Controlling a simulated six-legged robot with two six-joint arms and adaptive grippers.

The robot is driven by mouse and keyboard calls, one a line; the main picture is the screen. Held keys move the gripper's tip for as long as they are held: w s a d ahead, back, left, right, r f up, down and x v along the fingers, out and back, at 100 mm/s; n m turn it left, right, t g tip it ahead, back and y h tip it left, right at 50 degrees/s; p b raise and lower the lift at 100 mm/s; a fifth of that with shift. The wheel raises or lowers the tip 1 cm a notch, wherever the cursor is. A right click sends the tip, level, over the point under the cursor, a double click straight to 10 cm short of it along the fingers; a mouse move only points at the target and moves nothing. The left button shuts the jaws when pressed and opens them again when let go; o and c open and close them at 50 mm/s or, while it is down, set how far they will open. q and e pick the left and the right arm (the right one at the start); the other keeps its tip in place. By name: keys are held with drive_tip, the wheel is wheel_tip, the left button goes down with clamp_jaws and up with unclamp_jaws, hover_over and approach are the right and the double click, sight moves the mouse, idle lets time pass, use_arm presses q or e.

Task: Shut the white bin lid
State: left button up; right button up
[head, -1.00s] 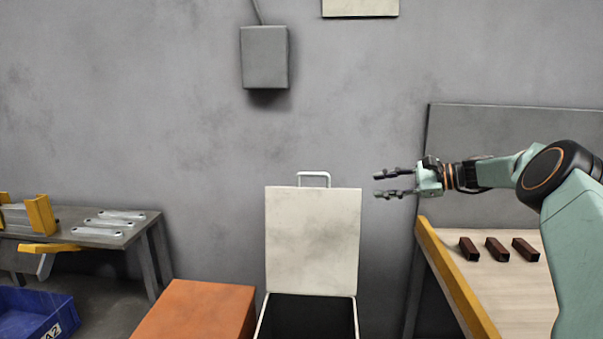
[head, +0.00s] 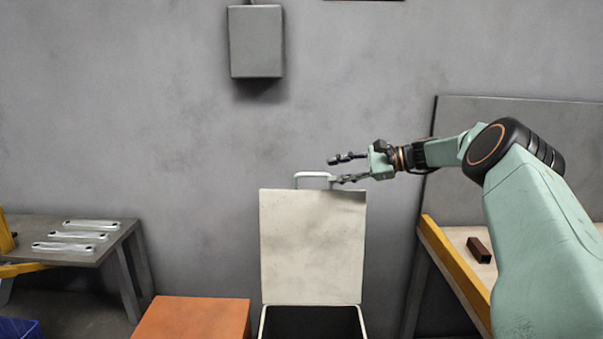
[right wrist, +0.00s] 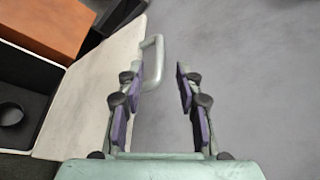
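The white bin (head: 312,308) stands against the wall with its lid (head: 312,245) raised upright and its dark inside showing. A white loop handle (head: 313,175) sits on the lid's top edge. My right gripper (head: 337,169) is open and empty at the lid's upper right corner, close to the handle. In the right wrist view the open fingers (right wrist: 152,88) point along the wall, and the handle (right wrist: 153,62) shows by the left finger; I cannot tell whether they touch. The lid (right wrist: 92,90) lies to the left there. My left gripper is not in view.
An orange box (head: 195,318) stands left of the bin. A grey bench (head: 110,250) with several metal brackets is at the left. A workbench with a yellow edge (head: 455,270) and a brown block (head: 479,250) is at the right. A grey wall box (head: 256,42) hangs above.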

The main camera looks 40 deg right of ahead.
sight(316, 174)
drive_tip(key=shift+w+d+f, duration=0.15)
drive_tip(key=shift+d+f, duration=0.05)
drive_tip(key=shift+w+a+f, duration=0.1)
drive_tip(key=shift+w+f, duration=0.15)
drive_tip(key=b+x, duration=0.1)
drive_tip(key=x, duration=0.4)
drive_tip(key=shift+s+a+r+b, duration=0.1)
drive_tip(key=shift+a+r+b, duration=0.1)
drive_tip(key=shift+a+b, duration=0.2)
drive_tip(key=shift+w+f, duration=0.25)
drive_tip(key=shift+w, duration=0.15)
drive_tip(key=shift+w+a+r, duration=0.1)
drive_tip(key=shift+a+r, duration=0.1)
drive_tip(key=shift+a, duration=0.15)
drive_tip(key=shift+d+f, duration=0.15)
drive_tip(key=shift+d, duration=0.05)
drive_tip(key=c, duration=0.5)
drive_tip(key=shift+a, duration=0.1)
clamp_jaws()
